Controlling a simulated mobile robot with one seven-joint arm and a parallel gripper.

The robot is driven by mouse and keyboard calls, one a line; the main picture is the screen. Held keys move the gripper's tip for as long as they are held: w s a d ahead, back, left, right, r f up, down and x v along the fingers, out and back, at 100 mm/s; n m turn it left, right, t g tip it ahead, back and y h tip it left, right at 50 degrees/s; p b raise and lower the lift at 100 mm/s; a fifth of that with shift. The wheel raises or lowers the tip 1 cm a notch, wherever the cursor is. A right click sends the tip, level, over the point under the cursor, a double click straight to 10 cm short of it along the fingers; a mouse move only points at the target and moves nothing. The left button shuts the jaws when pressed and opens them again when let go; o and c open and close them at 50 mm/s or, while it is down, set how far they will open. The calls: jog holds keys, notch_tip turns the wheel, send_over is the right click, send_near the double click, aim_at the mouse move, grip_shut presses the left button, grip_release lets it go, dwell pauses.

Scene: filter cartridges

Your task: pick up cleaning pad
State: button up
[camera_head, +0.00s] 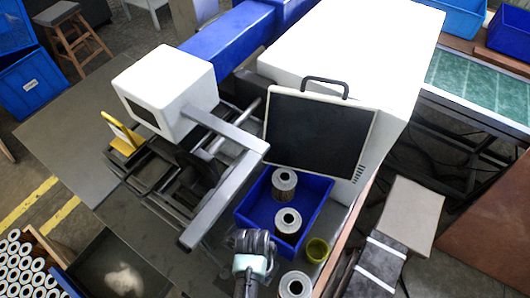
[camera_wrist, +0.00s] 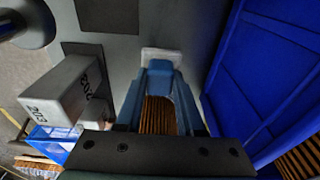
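I cannot pick out a cleaning pad with certainty. In the wrist view, a small pale, roughly rectangular piece (camera_wrist: 162,56) shows at the far end of my gripper's blue-grey fingers (camera_wrist: 160,72). It could be a pad, but whether it is held or lies beyond the tips is unclear. A brown striped surface (camera_wrist: 158,115) shows between the fingers; its contact with them cannot be judged. In the head view, my gripper (camera_head: 252,240) is low over the grey table, left of a blue bin (camera_head: 240,208). Its fingertips are hidden there.
The bin holds two filter cartridges (camera_head: 285,180); another cartridge (camera_head: 294,285) stands right of my arm. The machine's grey frame (camera_head: 222,200) is up and left. The bin's blue wall (camera_wrist: 250,80) is close right in the wrist view.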

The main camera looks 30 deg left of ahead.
grip_shut()
jog(key=shift+r, duration=0.1)
notch_tip(320, 180, up, 10)
jog(key=shift+f+b, duration=0.1)
jog(key=shift+b, duration=0.2)
